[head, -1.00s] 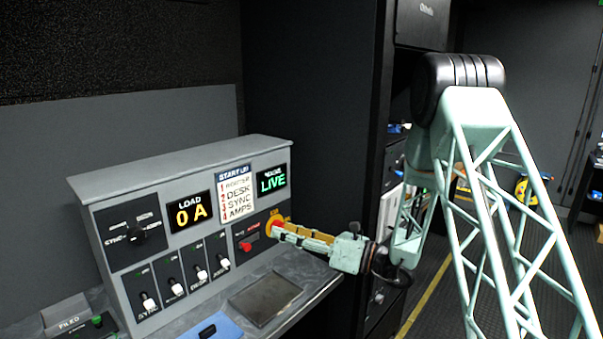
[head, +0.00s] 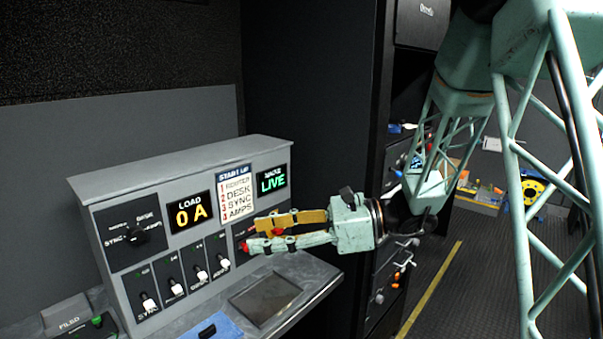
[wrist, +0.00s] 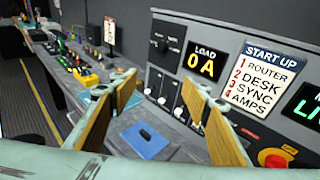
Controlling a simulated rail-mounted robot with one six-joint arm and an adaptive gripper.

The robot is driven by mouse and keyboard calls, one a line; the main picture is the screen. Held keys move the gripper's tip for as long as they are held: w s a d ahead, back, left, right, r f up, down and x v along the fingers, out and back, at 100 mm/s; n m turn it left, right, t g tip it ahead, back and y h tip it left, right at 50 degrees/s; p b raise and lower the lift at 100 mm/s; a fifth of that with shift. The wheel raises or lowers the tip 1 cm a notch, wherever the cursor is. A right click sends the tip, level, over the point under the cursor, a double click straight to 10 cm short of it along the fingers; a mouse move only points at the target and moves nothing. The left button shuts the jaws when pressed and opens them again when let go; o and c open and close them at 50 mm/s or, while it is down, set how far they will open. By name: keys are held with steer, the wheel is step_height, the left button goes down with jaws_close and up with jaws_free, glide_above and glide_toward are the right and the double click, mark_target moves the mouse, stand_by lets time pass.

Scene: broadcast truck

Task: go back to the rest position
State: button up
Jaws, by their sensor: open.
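My gripper (head: 250,234) is open and empty in front of the right part of the grey control panel (head: 190,150) in the head view. Its two fingers, with wooden inner pads, point left and hide part of the red controls there. In the wrist view the gripper (wrist: 152,92) spreads wide with nothing between the fingertips. The panel has a load display (head: 190,213) reading 0 A, a green LIVE display (head: 271,181), a start-up list (head: 236,192) and a row of white-tipped switches (head: 187,282). A red button (wrist: 274,158) shows at the lower right of the wrist view.
A dark flat plate (head: 265,299) and a blue pad (head: 213,328) with a small dark object lie on the desk before the panel. A dark rack (head: 318,120) stands behind my gripper. The wrist view shows a long cluttered console (wrist: 82,66) at left.

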steer(key=s+d+r+n+g+h, duration=0.15)
steer(key=s+d+n+h, duration=0.3)
steer(key=s, duration=0.75)
steer(key=s+d+r+n+g+h, duration=0.15)
steer(key=s+d+n+h, duration=0.35)
steer(key=s, duration=0.7)
steer(key=s+d+r+n+t+h, duration=0.1)
steer(key=s+d+n+t+h, duration=0.2)
steer(key=s+d, duration=0.3)
steer(key=s+d+r+n+t+h, duration=0.1)
steer(key=s+d+n+t+h, duration=0.2)
steer(key=d, duration=1.1)
steer(key=shift+s+r+n, duration=0.25)
steer(key=shift+s+n, duration=1.1)
steer(key=shift+c, duration=0.4)
